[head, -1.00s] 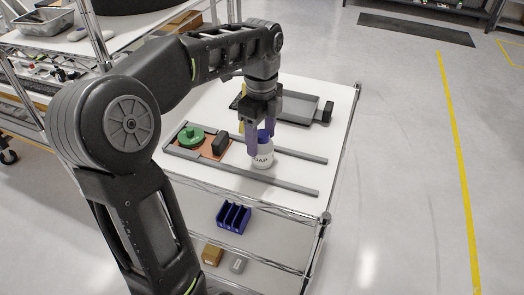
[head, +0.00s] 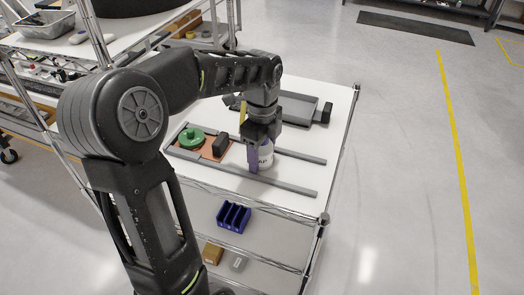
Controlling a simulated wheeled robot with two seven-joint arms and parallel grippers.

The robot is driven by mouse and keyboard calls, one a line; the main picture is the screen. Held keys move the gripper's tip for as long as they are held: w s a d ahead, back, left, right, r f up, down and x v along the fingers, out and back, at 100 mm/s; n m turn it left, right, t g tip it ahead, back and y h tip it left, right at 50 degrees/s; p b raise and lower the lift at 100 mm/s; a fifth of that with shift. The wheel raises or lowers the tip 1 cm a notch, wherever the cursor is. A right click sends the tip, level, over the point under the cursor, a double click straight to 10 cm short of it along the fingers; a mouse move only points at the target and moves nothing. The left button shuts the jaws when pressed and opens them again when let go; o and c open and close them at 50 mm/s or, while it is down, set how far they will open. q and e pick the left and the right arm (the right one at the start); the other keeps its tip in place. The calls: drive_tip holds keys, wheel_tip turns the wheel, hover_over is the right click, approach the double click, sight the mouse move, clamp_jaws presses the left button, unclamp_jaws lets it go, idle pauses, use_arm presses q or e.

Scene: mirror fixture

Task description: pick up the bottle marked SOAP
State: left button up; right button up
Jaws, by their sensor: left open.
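The white bottle (head: 265,158) stands upright on the white cart top, between two grey rails. The letters "AP" show on its side; the rest of its marking and its top are hidden by my gripper. My left gripper (head: 256,160) is open and points down over the bottle. One purple finger shows in front of the bottle's left side; the other finger is hidden, and I cannot tell whether either touches. My right gripper is not in view.
A brown board with a green round part (head: 190,139) and a black block (head: 221,145) lies left of the bottle. A grey tray (head: 297,106) lies behind. Grey rails (head: 245,179) flank the bottle. A blue bin (head: 234,217) sits on the lower shelf.

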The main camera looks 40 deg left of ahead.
use_arm(q)
drive_tip(key=shift+c, duration=0.3)
drive_tip(key=c, duration=1.2)
drive_tip(key=shift+o, duration=0.2)
drive_tip(key=shift+r, duration=0.15)
wheel_tip(320, 180, up, 6)
drive_tip(key=shift+w+r+b, duration=0.1)
drive_tip(key=shift+r+b, duration=0.05)
drive_tip(key=shift+b, duration=0.35)
wheel_tip(320, 180, up, 4)
drive_tip(key=shift+f+p, duration=0.15)
drive_tip(key=shift+p, duration=0.95)
drive_tip(key=shift+f, duration=0.1)
